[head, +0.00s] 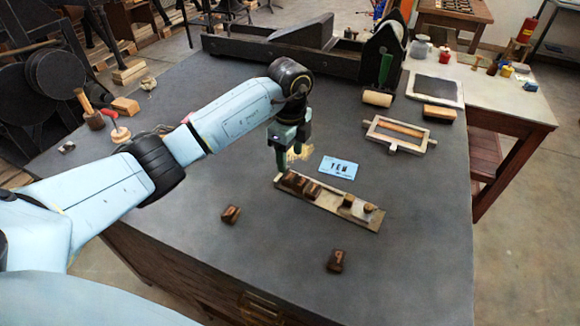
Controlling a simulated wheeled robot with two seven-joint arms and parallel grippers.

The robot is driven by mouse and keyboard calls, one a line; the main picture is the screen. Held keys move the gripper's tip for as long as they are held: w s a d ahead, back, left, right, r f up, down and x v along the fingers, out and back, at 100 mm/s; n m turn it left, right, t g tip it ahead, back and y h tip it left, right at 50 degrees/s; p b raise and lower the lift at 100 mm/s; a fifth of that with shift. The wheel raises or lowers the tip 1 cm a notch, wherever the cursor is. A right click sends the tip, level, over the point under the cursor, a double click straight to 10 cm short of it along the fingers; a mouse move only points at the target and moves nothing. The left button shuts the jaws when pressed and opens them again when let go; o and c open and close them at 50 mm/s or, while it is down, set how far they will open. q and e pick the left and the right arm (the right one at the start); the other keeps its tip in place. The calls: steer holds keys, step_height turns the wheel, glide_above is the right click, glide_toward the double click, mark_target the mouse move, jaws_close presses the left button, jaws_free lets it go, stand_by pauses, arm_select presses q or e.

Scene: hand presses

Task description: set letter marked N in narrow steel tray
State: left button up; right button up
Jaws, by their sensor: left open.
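The narrow steel tray (329,202) lies at a slant in the middle of the dark table. Several dark wooden letter blocks (300,185) sit side by side at its left end, and two small round knobs are at its right end. My left gripper (291,161) is open, pointing down just above and behind the blocks at the left end. A loose letter block (231,214) lies left of the tray; its mark may be N, but is too small to be sure. Another loose block (337,261), with a P-like mark, lies in front. My right gripper is not in view.
A blue card (338,167) reading TEN lies behind the tray. A metal frame (399,135), a pale roller (377,98) and a dark press bed (300,55) are farther back. Mallets stand at the left. The front right tabletop is clear.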

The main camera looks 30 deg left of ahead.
arm_select(q)
step_height(320, 180, up, 6)
steer(key=shift+f, duration=0.1)
stand_by(0.6)
